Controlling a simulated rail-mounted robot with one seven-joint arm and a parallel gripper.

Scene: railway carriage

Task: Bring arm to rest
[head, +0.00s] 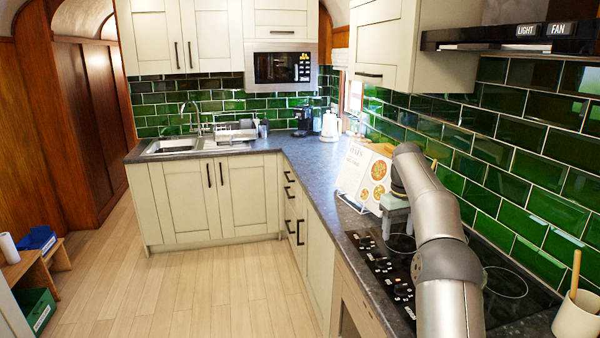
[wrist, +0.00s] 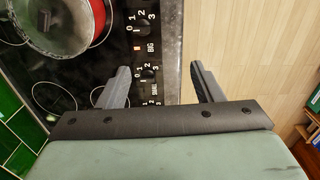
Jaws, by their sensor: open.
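My arm (head: 446,262) rises from the bottom of the head view over the hob and bends down at its far end. My gripper (head: 388,229) hangs there, above the hob's far part near the cookbook. In the wrist view my gripper (wrist: 160,76) has its two dark fingers spread apart with nothing between them. Below the fingers are the hob's knobs (wrist: 146,73), the worktop edge and the floor. The gap between fingertips and knobs is hard to judge.
A red pot (wrist: 98,22) with a glass lid stands on the hob (wrist: 52,75); my arm hides it in the head view. An open cookbook (head: 362,172) stands by the tiled wall. A utensil pot (head: 577,316) is at lower right. The wooden floor (head: 215,290) is clear.

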